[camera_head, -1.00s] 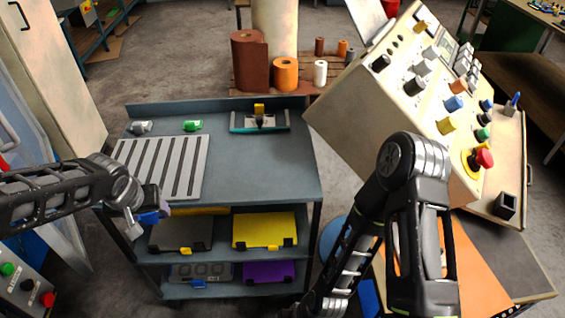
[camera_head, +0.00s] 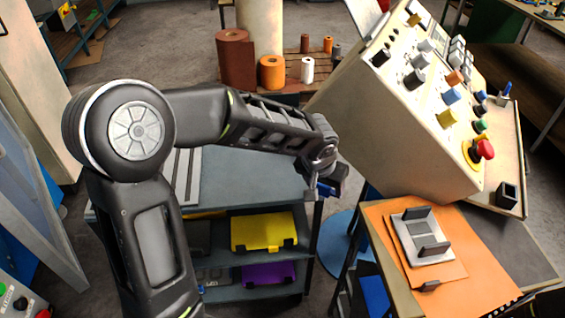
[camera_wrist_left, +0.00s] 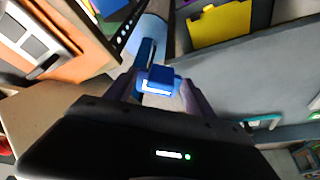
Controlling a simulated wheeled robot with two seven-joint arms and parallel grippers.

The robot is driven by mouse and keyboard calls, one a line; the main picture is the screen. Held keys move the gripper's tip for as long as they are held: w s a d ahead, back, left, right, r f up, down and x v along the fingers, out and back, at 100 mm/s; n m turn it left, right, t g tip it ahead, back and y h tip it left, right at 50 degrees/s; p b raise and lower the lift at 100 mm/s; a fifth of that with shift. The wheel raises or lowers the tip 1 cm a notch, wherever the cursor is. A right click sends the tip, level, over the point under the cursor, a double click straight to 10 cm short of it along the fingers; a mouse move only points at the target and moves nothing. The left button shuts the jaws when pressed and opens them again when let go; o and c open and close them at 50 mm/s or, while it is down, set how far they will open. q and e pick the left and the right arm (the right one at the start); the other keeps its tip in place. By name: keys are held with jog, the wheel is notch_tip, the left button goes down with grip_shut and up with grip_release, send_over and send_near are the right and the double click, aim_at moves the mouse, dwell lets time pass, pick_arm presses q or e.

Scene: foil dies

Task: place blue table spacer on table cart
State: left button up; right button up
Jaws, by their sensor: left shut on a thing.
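My left gripper (camera_head: 325,190) is shut on the blue table spacer (camera_wrist_left: 160,80). In the head view only a small blue part of the spacer (camera_head: 325,188) shows, and the gripper is at the right edge of the table cart (camera_head: 245,184). In the wrist view the spacer sits between the two fingers, with the cart's grey-blue top (camera_wrist_left: 245,85) to the right. My left arm hides much of the cart's top. My right gripper is not in view.
A beige control console (camera_head: 400,140) stands close right of the left gripper. An orange sheet (camera_head: 385,222) with a grey fixture (camera_head: 418,232) is on the bench below it. Yellow (camera_head: 264,232) and purple (camera_head: 268,273) cases lie on the cart's lower shelves.

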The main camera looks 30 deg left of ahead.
pick_arm(q)
jog(key=shift+a, duration=0.1)
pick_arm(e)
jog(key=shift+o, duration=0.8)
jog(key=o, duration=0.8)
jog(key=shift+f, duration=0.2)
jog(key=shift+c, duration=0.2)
pick_arm(q)
jog(key=w+a+r+n+y, duration=0.1)
jog(key=a+r+n, duration=0.1)
jog(key=a, duration=1)
jog(key=w+a+r+n+y, duration=0.1)
jog(key=a+n, duration=0.4)
jog(key=a, duration=0.8)
jog(key=shift+w+r+g+y+b, duration=0.3)
jog(key=shift+w+r+g+y, duration=0.05)
jog(key=shift+w+g+y, duration=0.05)
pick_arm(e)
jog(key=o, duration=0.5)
